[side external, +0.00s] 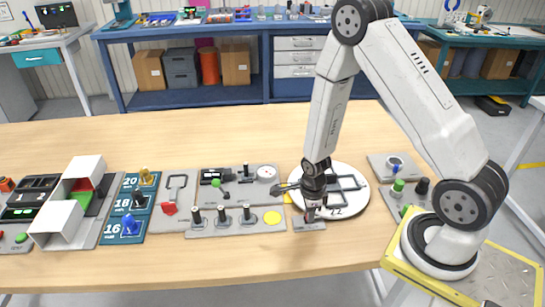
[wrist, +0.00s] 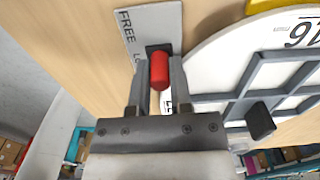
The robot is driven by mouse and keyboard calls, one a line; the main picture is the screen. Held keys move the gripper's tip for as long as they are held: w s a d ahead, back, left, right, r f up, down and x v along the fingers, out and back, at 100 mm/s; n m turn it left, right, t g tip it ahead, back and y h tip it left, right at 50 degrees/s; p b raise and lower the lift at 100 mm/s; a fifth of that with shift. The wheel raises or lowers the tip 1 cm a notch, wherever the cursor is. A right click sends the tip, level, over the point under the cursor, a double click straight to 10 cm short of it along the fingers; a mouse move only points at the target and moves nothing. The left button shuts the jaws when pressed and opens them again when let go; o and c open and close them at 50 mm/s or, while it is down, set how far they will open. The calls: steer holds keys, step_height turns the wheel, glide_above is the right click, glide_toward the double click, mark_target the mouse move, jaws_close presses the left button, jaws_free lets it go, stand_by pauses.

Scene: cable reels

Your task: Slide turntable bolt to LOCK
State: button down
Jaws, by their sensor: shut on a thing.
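The turntable (side external: 352,203) is a white disc with a dark grey frame on top; part of it shows at the right of the wrist view (wrist: 215,75). The bolt's grey plate (side external: 303,225) lies at the disc's front edge. In the wrist view the plate (wrist: 151,18) reads FREE at its far end and the start of LOCK nearer me. The bolt's red knob (wrist: 160,70) is between the fingers of my gripper (wrist: 158,80), which is shut on it. The knob's dark base sits beside the LO letters. My gripper (side external: 311,212) hides most of the bolt in the side view.
A grey panel with several black levers and a yellow disc (side external: 272,218) stands just left of the bolt plate. A panel with green and black knobs (side external: 398,186) is to the right. The dark frame on the turntable (wrist: 262,85) rises close beside my right finger.

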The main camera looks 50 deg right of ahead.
steer(key=shift+s+d, duration=0.2)
steer(key=shift+s, duration=0.05)
steer(key=c, duration=0.6)
jaws_free()
steer(key=shift+w+r, duration=0.1)
steer(key=shift+r, duration=3.4)
